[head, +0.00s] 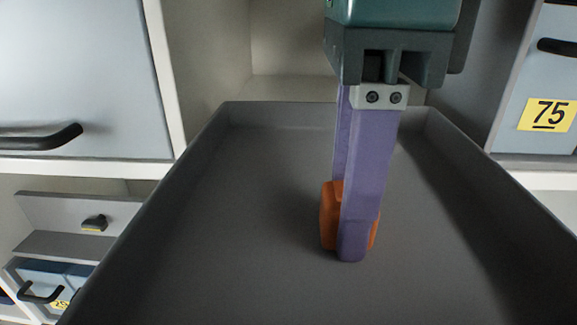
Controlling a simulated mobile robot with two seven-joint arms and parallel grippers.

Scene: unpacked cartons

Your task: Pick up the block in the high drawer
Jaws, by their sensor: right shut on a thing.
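An orange block (328,217) is in the grey drawer (250,200), which is pulled out in front of me. My right gripper (352,240) points down into the drawer with its purple fingers on the block. It is shut on the block, and the near finger hides the block's middle. The block is low over the drawer floor; I cannot tell whether it touches the floor. My left gripper is not in view.
The drawer's side walls rise left and right of my gripper. A closed light-blue front with a black handle (42,138) is at the left, and another with a yellow 75 label (548,115) is at the right. A small dark-topped object (95,223) sits lower left.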

